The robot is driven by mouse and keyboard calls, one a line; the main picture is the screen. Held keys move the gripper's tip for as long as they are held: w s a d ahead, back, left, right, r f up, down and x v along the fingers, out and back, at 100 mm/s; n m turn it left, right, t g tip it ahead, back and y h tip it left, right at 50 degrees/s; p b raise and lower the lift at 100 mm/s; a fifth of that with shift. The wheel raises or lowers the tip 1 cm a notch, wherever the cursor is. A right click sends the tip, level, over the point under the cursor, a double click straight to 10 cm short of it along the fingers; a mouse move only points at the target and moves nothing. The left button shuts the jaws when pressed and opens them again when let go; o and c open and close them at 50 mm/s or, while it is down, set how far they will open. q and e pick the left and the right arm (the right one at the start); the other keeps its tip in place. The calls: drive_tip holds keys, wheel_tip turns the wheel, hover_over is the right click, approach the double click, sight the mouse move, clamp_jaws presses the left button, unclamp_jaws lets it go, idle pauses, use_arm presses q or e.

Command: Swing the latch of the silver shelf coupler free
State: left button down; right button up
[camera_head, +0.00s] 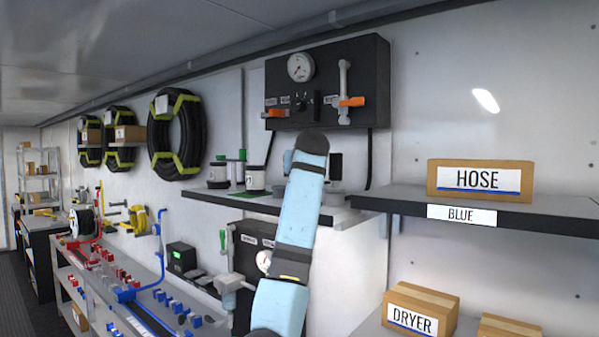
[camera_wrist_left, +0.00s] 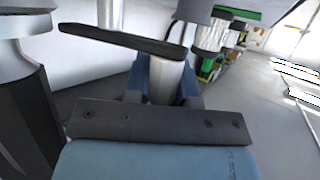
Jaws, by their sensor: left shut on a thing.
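In the left wrist view, my left gripper (camera_wrist_left: 163,84) has its two blue fingers on either side of a pale silver cylindrical part (camera_wrist_left: 163,76), shut on it. I cannot tell for sure whether this part is the coupler's body or its latch. A flat dark bar (camera_wrist_left: 120,38) crosses just above the fingers. A silver round piece on a dark stem (camera_wrist_left: 20,65) stands close at the left edge. In the head view, my light-blue arm rises over the wall shelf (camera_head: 262,206) and hides the gripper and what it grips. My right gripper is not in view.
Silver and black couplers (camera_head: 256,179) stand on the wall shelf left of my arm. A black gauge panel (camera_head: 328,85) with orange handles hangs above. A shelf with a HOSE box (camera_head: 480,181) is at the right. Green-and-white items (camera_wrist_left: 212,48) show at the wrist view's upper right.

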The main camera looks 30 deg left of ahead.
use_arm(q)
drive_tip(key=c, duration=1)
unclamp_jaws()
drive_tip(key=shift+o, duration=0.2)
drive_tip(key=shift+d, duration=0.1)
drive_tip(key=shift+s+d+r, duration=0.1)
drive_tip(key=shift+s+d, duration=0.1)
drive_tip(key=shift+s, duration=0.1)
drive_tip(key=b+v, duration=0.4)
drive_tip(key=v, duration=0.9)
